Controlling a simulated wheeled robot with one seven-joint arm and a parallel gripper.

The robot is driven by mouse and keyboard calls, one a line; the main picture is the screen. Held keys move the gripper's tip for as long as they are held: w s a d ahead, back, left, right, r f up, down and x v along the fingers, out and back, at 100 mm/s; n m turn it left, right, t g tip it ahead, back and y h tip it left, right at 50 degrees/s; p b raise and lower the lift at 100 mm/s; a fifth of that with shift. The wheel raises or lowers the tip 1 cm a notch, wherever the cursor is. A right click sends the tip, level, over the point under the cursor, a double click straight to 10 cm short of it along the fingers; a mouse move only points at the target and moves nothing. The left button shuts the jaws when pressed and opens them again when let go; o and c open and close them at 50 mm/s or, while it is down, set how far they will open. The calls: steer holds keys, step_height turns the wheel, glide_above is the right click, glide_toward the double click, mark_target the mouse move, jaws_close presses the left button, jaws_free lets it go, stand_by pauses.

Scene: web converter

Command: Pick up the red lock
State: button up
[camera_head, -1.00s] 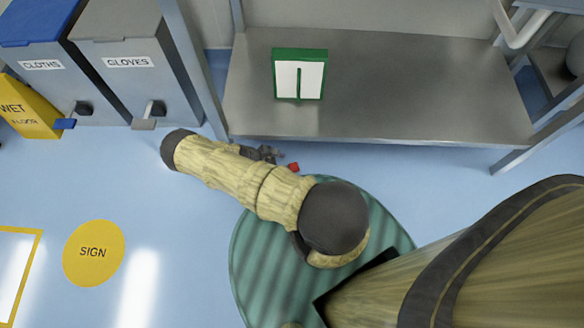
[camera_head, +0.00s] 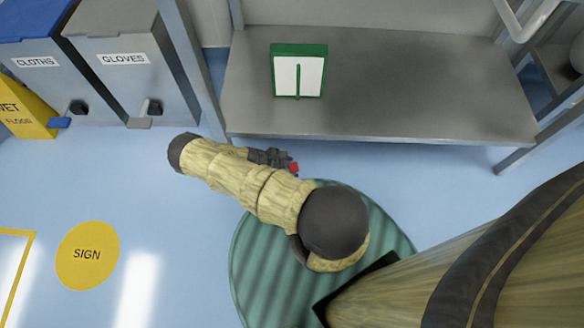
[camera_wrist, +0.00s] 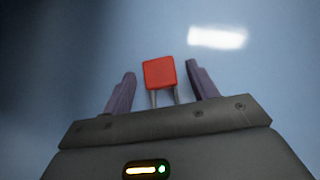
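The red lock (camera_wrist: 159,73) has a red block body and a grey shackle that points toward my gripper's palm. In the wrist view it sits between the two fingers of my gripper (camera_wrist: 160,88), with a gap on each side. The fingers are apart and do not touch it. In the head view the lock (camera_head: 293,167) is a small red spot at the tip of my gripper (camera_head: 285,161), low near the blue floor in front of the steel bench. My arm hides part of the gripper there.
A steel bench (camera_head: 400,95) stands just behind my gripper, with a green-framed white board (camera_head: 299,73) on it. Grey bins marked CLOTHS (camera_head: 45,85) and GLOVES (camera_head: 135,85) and a yellow wet-floor sign (camera_head: 25,110) are at the left. The floor at the left front is clear.

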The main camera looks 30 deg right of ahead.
steer(key=c, duration=1)
